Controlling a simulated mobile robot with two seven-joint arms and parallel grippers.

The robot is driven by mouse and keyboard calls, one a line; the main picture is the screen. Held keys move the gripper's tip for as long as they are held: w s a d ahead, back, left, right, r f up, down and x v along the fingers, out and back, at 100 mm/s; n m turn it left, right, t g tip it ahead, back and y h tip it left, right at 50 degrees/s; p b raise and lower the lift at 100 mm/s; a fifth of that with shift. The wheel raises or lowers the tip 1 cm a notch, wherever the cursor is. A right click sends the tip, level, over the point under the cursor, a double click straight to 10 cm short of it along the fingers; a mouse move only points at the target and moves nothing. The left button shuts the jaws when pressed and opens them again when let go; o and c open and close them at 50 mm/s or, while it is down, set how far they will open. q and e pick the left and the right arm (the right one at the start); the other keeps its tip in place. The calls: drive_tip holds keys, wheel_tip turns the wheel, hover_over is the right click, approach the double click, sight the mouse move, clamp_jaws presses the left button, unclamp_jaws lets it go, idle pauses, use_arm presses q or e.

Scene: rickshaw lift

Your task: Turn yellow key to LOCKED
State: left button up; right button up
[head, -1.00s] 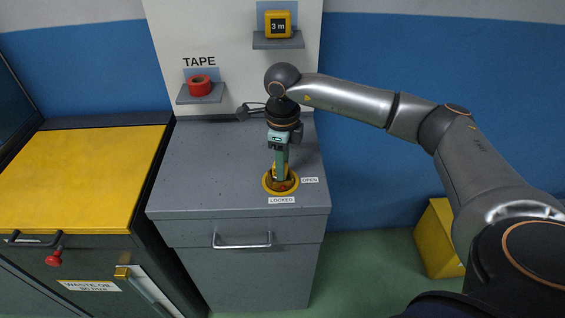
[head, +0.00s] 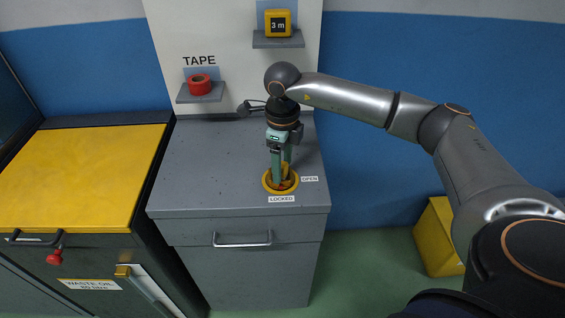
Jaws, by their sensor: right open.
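The yellow key (head: 285,172) stands in a round yellow lock ring (head: 268,189) on top of the grey cabinet. My right gripper (head: 281,177) points straight down over the lock. Its jaws are open, with the green fingers around the key, which they partly hide. Whether a finger touches the key cannot be told. The LOCKED label (head: 282,199) lies in front of the ring, and the OPEN label (head: 310,179) lies to its right. The key's exact angle is hard to read behind the fingers. My left gripper is not in view.
The grey cabinet top (head: 200,170) is clear to the left of the lock. Behind it are a shelf with red tape (head: 200,84) and a shelf with a yellow tape measure (head: 278,24). A yellow-topped waste oil cabinet (head: 90,170) stands left, a yellow box (head: 437,237) right.

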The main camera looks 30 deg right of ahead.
drive_tip(key=shift+r, duration=0.1)
wheel_tip(320, 180, up, 12)
drive_tip(key=shift+r+b, duration=0.2)
drive_tip(key=shift+b, duration=0.2)
drive_tip(key=shift+s+f, duration=0.1)
